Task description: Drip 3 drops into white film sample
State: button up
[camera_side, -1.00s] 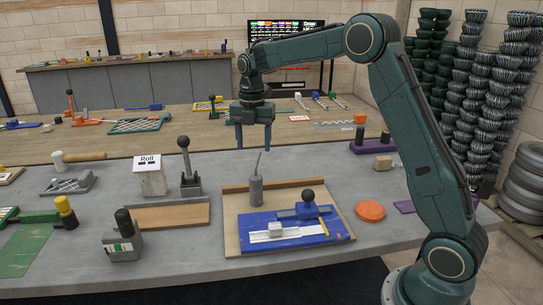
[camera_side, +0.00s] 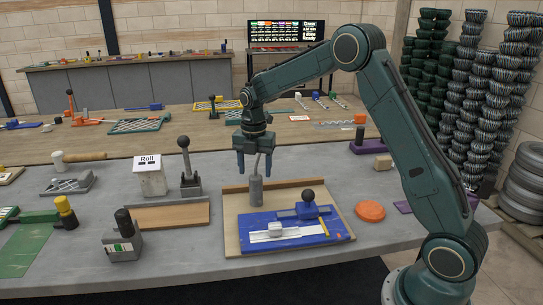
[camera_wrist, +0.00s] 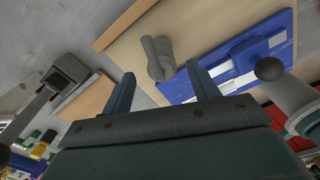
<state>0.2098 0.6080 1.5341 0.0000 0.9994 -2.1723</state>
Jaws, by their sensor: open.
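A grey dropper bottle (camera_side: 256,190) with a thin bent spout stands upright on a wooden board (camera_side: 232,232). My gripper (camera_side: 255,174) is open above it, its fingers pointing down on either side of the spout. In the wrist view the grey bottle (camera_wrist: 158,58) lies beyond and between the open fingertips (camera_wrist: 161,80), with no visible contact. A white film sample (camera_side: 282,233) lies as a strip on a blue plate (camera_side: 252,217) in front of the bottle. A small whitish block sits on the strip.
A black-knobbed blue slider (camera_side: 306,207) and a yellow pencil-like piece sit on the blue plate. An orange disc (camera_side: 370,210) lies to the right. A lever stand (camera_side: 190,180) and a white Roll box (camera_side: 149,176) stand to the left.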

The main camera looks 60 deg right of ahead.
aim_at(256, 175)
jog(key=shift+s+f, duration=0.1)
jog(key=shift+f, duration=1.9)
grip_shut()
